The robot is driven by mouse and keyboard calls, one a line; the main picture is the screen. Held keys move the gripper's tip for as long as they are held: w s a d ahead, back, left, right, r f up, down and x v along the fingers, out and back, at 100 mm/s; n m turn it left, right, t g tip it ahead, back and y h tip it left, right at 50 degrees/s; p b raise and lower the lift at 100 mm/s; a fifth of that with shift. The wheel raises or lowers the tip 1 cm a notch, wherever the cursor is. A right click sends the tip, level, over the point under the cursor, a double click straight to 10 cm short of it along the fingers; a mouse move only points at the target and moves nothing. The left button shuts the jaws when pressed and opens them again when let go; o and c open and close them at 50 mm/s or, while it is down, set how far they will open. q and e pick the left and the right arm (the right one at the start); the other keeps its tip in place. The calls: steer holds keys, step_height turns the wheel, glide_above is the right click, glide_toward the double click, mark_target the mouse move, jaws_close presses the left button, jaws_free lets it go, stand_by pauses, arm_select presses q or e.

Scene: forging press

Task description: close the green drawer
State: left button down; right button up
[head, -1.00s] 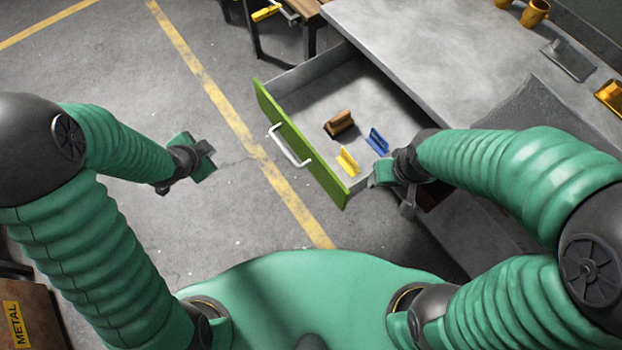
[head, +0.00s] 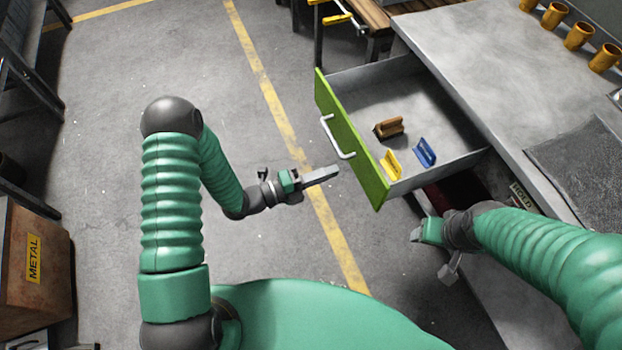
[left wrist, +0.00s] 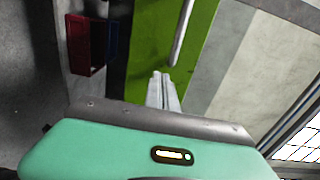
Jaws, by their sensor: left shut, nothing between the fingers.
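The green drawer (head: 352,140) stands pulled out from the grey workbench, with a white bar handle (head: 337,138) on its green front. Inside lie a brown brush-like block (head: 389,127), a yellow piece (head: 391,164) and a blue piece (head: 426,152). My left gripper (head: 322,175) is shut and empty, just left of the drawer front and below the handle. In the left wrist view its fingers (left wrist: 163,92) point at the green front (left wrist: 158,50), beside the handle (left wrist: 182,32); contact cannot be told.
The workbench top (head: 480,70) carries several yellow cups (head: 555,15) and a dark mat (head: 585,170). A METAL box (head: 35,262) stands at the lower left. The floor left of the drawer is clear, with a yellow line across it.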

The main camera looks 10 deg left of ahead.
mark_target(358, 163)
arm_select(q)
steer(key=x, duration=0.5)
steer(key=shift+w+d+b, duration=0.15)
steer(key=shift+d+b, duration=0.15)
